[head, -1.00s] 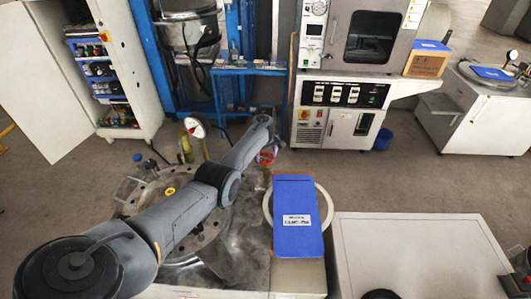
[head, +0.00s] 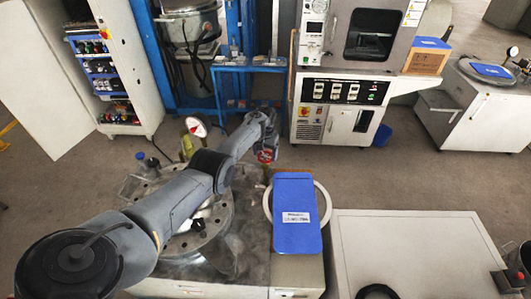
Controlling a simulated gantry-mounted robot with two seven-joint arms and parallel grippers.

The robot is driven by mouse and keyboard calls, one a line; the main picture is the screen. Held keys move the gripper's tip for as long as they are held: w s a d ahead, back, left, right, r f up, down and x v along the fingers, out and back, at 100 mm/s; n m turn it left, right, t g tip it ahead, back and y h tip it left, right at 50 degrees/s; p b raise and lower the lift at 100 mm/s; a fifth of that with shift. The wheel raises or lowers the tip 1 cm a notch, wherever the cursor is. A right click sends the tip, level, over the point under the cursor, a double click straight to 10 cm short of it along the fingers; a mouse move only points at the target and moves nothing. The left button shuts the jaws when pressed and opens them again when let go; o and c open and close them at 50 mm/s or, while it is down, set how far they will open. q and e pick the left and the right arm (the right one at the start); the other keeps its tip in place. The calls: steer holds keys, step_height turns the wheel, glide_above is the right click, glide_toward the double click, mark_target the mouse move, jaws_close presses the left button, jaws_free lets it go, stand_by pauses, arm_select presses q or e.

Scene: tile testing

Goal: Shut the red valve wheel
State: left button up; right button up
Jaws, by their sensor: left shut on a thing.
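The red valve wheel (head: 265,155) is small in the head view, on a yellowish stem at the back right of the metal vessel top. My left arm reaches in from the lower left across the vessel. My left gripper (head: 266,149) is at the wheel and shut on it. The wrist hides most of the wheel and the fingertips, so the exact grip is hard to see. My right gripper is not in view.
A round flanged lid (head: 205,240) lies under my left arm. A pressure gauge (head: 196,126) stands behind it. A white cabinet top (head: 420,240) is at the lower right. Open floor lies behind.

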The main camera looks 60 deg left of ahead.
arm_select(q)
steer(key=m, duration=0.3)
steer(key=shift+m, duration=0.3)
steer(key=shift+m+b, duration=0.4)
steer(key=shift+m, duration=1.3)
steer(key=o, duration=1)
